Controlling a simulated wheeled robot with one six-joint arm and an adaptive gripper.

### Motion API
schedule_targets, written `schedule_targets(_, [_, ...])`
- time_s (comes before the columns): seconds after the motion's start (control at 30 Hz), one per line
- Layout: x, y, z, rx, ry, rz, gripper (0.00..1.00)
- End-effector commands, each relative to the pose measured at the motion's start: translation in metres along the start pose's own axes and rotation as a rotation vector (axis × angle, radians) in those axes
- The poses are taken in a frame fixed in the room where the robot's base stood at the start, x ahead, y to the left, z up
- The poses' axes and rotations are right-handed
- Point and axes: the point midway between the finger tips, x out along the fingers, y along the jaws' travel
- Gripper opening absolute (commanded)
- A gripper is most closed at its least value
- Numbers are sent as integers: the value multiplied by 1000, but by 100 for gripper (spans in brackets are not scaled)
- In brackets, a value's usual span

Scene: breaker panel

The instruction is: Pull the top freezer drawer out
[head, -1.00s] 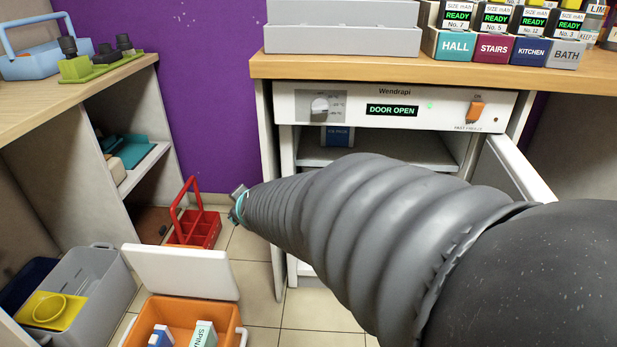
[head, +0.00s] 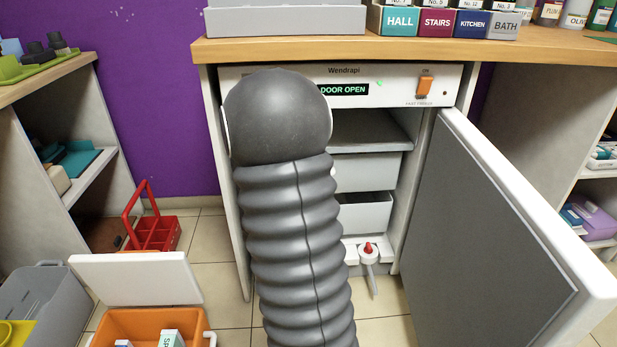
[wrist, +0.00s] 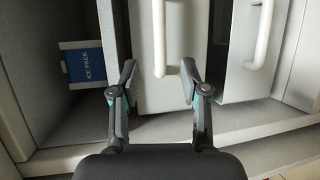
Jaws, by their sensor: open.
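The freezer stands open under the counter in the head view. Its top drawer (head: 366,173) is a white front below the upper shelf, partly hidden by my arm. In the wrist view, turned sideways, the top drawer (wrist: 190,20) has a white bar handle (wrist: 159,35). My gripper (wrist: 159,68) is open, with one finger on each side of the handle's line. The handle runs between the fingertips; I cannot tell whether they touch it. In the head view my gripper is hidden behind my arm.
A lower drawer (head: 366,213) shows below, its handle (wrist: 264,35) at the right of the wrist view. An ice pack (wrist: 87,63) sits in the shelf compartment. The freezer door (head: 490,220) is swung open at right. A red caddy (head: 155,232) and orange cooler (head: 150,328) stand at left.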

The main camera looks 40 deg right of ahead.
Motion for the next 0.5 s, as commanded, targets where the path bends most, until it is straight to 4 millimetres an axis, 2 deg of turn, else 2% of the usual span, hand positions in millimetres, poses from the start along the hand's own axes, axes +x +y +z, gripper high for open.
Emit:
schedule_targets(0.3, [61, -2, 1, 2, -1, 0, 45])
schedule_targets(0.5, [92, -1, 0, 2, 0, -1, 45])
